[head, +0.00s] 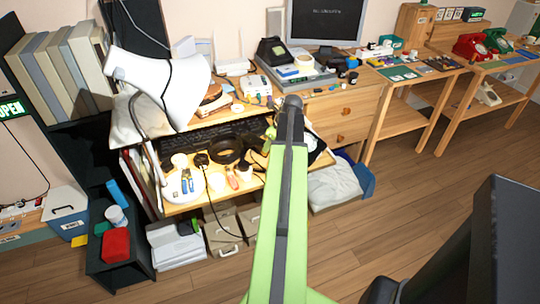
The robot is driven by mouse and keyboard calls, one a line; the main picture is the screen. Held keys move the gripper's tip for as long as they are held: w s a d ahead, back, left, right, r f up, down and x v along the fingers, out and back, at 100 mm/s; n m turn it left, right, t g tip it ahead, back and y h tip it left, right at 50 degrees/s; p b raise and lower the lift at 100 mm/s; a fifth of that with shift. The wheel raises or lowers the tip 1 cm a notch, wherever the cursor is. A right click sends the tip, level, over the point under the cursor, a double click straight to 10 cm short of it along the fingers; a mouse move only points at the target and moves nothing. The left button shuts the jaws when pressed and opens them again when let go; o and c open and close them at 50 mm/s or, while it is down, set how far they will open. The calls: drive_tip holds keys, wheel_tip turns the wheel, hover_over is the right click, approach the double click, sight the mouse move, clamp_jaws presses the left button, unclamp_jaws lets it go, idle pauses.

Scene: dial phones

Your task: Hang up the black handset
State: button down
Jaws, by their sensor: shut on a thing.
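A black dial phone (272,51) stands at the back of the desk, left of the monitor. It is small in the picture, and I cannot tell whether its handset lies on the cradle. My green arm reaches up through the middle of the head view and ends in a dark joint over the desk front. My gripper does not show; the arm hides what lies behind it. A dark shape (317,147) shows just right of the arm at the desk's front; I cannot tell what it is.
The cluttered desk (340,112) holds a monitor (326,22), a white lamp (160,85) and a pulled-out tray of small items. Red (470,46) and green (496,40) phones stand far right, with a cream phone (488,95) on a lower shelf.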

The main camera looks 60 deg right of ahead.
wheel_tip(320, 180, down, 4)
drive_tip(key=shift+r+b, duration=0.25)
drive_tip(key=shift+b, duration=0.75)
drive_tip(key=shift+r, duration=0.3)
drive_tip(key=shift+f, duration=0.25)
drive_tip(key=c, duration=1.1)
unclamp_jaws()
drive_tip(key=p+v, duration=1.6)
drive_tip(key=v, duration=0.1)
drive_tip(key=shift+s+r, duration=0.15)
drive_tip(key=shift+r, duration=0.1)
